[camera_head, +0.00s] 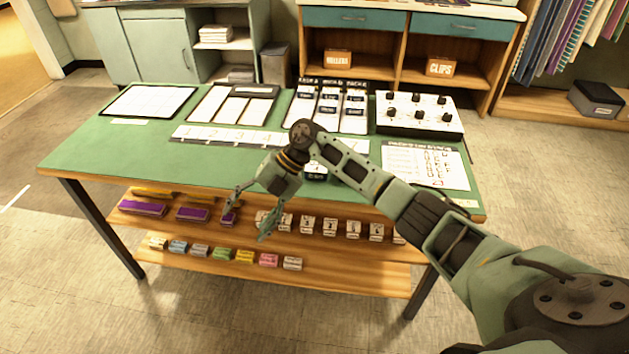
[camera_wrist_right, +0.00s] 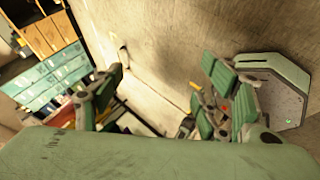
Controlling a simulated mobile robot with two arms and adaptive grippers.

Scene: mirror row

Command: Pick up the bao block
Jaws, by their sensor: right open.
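I cannot tell which block is the bao block, because the labels are too small to read. White blocks with dark marks (camera_head: 330,226) stand in a row on the upper shelf under the green table (camera_head: 100,160). Coloured blocks (camera_head: 222,254) line the lower shelf. Dark blocks with pale labels (camera_head: 328,98) sit on a board at the table's back, and a similar one (camera_head: 316,173) is partly behind my arm. My right gripper (camera_head: 248,213) is open, in front of the upper shelf. Its spread fingers also show in the right wrist view (camera_wrist_right: 165,100), with no block clearly between them. My left gripper is out of view.
A white panel with black knobs (camera_head: 419,113) stands at the table's back right. A numbered strip (camera_head: 225,136) and sheets lie on the tabletop. Purple-and-yellow boxes (camera_head: 143,208) fill the upper shelf's left end. The floor in front is clear.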

